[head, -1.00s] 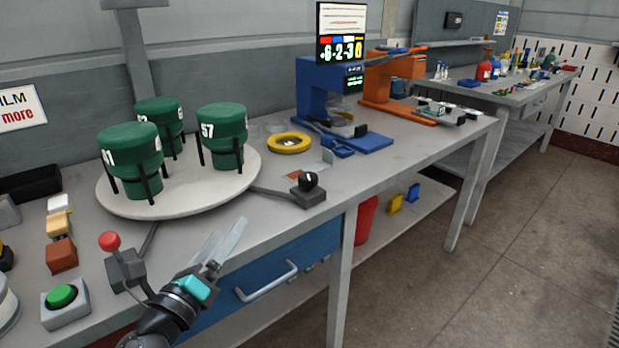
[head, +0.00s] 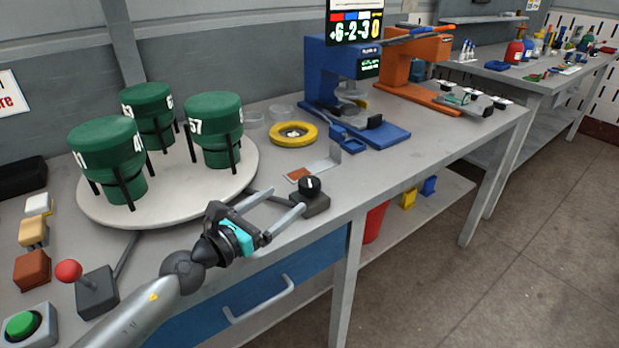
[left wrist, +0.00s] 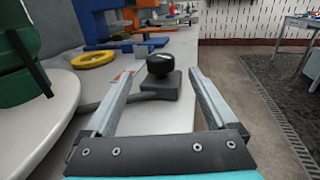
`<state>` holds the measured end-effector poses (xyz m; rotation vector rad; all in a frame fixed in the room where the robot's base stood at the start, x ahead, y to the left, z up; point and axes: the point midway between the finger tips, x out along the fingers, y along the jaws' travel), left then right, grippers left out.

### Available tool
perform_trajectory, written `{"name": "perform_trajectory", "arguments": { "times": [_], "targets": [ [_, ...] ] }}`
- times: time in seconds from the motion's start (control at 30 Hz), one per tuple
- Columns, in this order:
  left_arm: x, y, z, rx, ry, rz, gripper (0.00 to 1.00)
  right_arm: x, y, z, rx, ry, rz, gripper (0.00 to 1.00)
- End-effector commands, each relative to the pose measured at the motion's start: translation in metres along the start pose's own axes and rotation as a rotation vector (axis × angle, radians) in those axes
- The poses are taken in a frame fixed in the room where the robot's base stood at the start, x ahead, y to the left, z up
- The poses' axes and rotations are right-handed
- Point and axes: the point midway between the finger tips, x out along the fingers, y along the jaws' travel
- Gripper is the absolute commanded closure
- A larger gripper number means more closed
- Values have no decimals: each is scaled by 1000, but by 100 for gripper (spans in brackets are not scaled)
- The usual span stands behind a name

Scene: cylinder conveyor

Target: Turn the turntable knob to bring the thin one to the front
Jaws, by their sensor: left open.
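A white round turntable (head: 180,213) carries green cylinders with dark posts and white numbers: one front left (head: 107,150), one at the back (head: 147,112), one at the right (head: 214,132). The black knob (head: 309,187) sits on a dark grey base at the turntable's right, near the table's front edge. My left gripper (head: 286,203) is open, its fingers pointing at the knob. In the left wrist view the knob (left wrist: 160,62) stands ahead, between the lines of the two fingers and apart from them. My right gripper is not in view.
A red-ball joystick (head: 69,271), a green button (head: 22,324) and several coloured blocks stand at the left. A yellow ring (head: 293,134) and a blue press (head: 338,75) stand behind the knob. A blue drawer (head: 250,300) lies below the table.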

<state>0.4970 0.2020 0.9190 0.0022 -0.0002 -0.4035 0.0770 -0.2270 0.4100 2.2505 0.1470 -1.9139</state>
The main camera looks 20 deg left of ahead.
Motion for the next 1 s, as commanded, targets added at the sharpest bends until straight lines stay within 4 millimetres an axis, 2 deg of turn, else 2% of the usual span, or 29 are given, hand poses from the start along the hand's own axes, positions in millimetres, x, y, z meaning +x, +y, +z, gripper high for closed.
{"name": "perform_trajectory", "arguments": {
  "times": [0.3, 0.6, 0.8, 1.0],
  "targets": [
    [48, 0, 1, -2, -2, 0, 9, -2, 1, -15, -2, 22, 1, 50],
    [85, 0, -1, -3, -2, 0, 9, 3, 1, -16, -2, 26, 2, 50],
    [96, 0, 0, -3, -1, 0, 9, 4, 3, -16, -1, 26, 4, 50],
    [97, 0, 0, -3, 0, 0, 9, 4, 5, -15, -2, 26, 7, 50]
  ]
}}
